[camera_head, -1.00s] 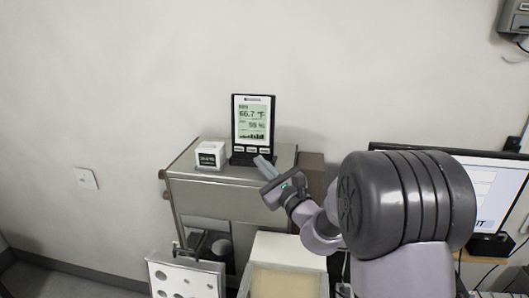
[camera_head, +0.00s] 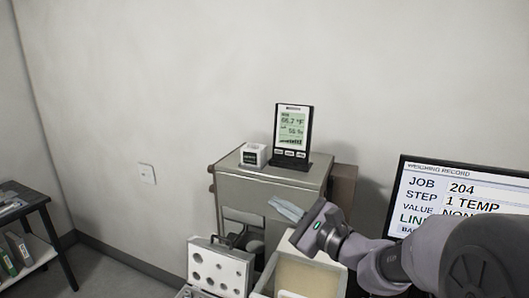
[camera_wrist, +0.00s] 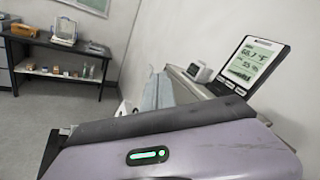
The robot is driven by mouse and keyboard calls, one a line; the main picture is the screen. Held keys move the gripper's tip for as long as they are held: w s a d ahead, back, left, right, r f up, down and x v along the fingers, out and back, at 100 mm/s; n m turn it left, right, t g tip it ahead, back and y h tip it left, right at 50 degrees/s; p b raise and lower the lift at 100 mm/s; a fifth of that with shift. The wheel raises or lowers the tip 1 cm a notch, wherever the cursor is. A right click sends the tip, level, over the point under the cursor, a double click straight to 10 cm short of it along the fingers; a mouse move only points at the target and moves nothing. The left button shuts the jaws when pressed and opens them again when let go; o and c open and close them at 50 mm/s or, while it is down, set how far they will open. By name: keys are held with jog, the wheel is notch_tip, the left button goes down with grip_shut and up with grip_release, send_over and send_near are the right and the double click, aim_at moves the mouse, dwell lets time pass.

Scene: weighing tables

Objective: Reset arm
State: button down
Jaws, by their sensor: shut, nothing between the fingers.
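My gripper (camera_head: 287,209) is shut and empty. It is in front of the grey metal cabinet (camera_head: 262,188), a little below its top in the head view, and apart from the things on it. In the wrist view my gripper's fingers (camera_wrist: 157,92) show beyond the grey wrist edge, close together. My arm comes in from the lower right of the head view.
A black-framed thermometer display (camera_head: 292,132) and a small white cube clock (camera_head: 253,155) stand on the cabinet. A monitor (camera_head: 462,200) headed "WEIGHING RECORD" is at right. A perforated white block (camera_head: 220,268) and a pale open box (camera_head: 305,275) are below. A dark shelf (camera_head: 38,225) stands at left.

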jog(key=s+a+f+n+g+b, duration=0.2)
jog(key=s+f+n+g, duration=0.15)
jog(key=s, duration=0.35)
jog(key=s+a+f+n+g+h+b, duration=0.1)
jog(key=s+a+f+n+g+b, duration=0.1)
jog(key=s+f+n+b, duration=0.3)
jog(key=s+a+f+n+g, duration=0.1)
jog(key=s+a+f+g, duration=0.15)
jog(key=s, duration=0.55)
jog(key=s+d+f+n+h+b, duration=0.6)
jog(key=s+d+f+h, duration=0.3)
jog(key=s+d+f, duration=0.3)
jog(key=shift+d+f+b, duration=0.35)
jog(key=shift+d+b, duration=0.15)
jog(key=shift+d, duration=0.2)
